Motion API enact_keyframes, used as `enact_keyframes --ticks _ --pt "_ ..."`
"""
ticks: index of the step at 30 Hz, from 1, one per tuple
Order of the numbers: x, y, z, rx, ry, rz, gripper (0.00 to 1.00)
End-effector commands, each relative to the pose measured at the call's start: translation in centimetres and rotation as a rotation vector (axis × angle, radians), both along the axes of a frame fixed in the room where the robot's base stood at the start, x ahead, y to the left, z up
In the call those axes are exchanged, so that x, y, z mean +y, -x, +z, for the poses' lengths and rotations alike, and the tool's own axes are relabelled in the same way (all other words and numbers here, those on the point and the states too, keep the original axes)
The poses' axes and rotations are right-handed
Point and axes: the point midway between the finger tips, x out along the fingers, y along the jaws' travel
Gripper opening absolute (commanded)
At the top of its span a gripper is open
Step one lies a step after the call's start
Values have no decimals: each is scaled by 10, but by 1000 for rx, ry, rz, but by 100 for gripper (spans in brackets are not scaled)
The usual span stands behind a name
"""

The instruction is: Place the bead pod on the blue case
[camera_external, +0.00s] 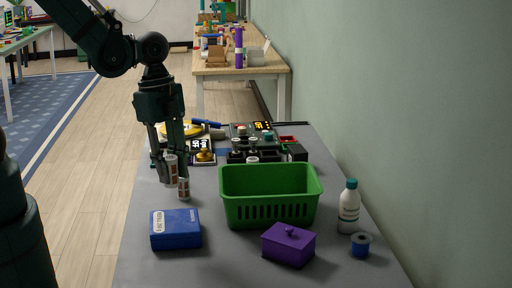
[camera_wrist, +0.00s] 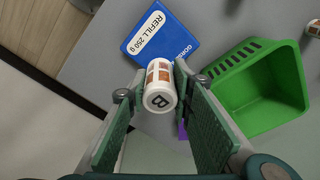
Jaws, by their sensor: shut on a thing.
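The bead pod (camera_wrist: 160,87) is a small white cylinder with an orange-brown label and a dark "B" on the end facing the wrist camera. My gripper (camera_wrist: 156,90) is shut on it, a finger on each side. In the external view my gripper (camera_external: 173,170) points down at the table's left side, with the pod (camera_external: 171,166) between its fingers. The blue case (camera_external: 176,230) lies flat at the front left, nearer the external camera than my gripper. In the wrist view the case (camera_wrist: 161,33) lies just beyond the pod, apart from it, its white label reading "REFILL 250 g".
A similar pod (camera_external: 184,188) stands beside my fingers; another similar one (camera_wrist: 314,28) shows at the wrist view's right edge. A green basket (camera_external: 268,210) stands right of the case. A purple box (camera_external: 289,247), white bottle (camera_external: 349,208) and blue spool (camera_external: 360,246) stand farther right.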

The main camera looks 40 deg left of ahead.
Motion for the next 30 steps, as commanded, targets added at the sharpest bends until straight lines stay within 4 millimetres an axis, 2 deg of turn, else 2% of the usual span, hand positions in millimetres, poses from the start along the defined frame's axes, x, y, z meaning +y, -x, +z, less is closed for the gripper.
enact_keyframes --ticks 16,30 --pt "1 2 -6 0 0 0 11" --pt "1 2 -52 0 0 0 11"
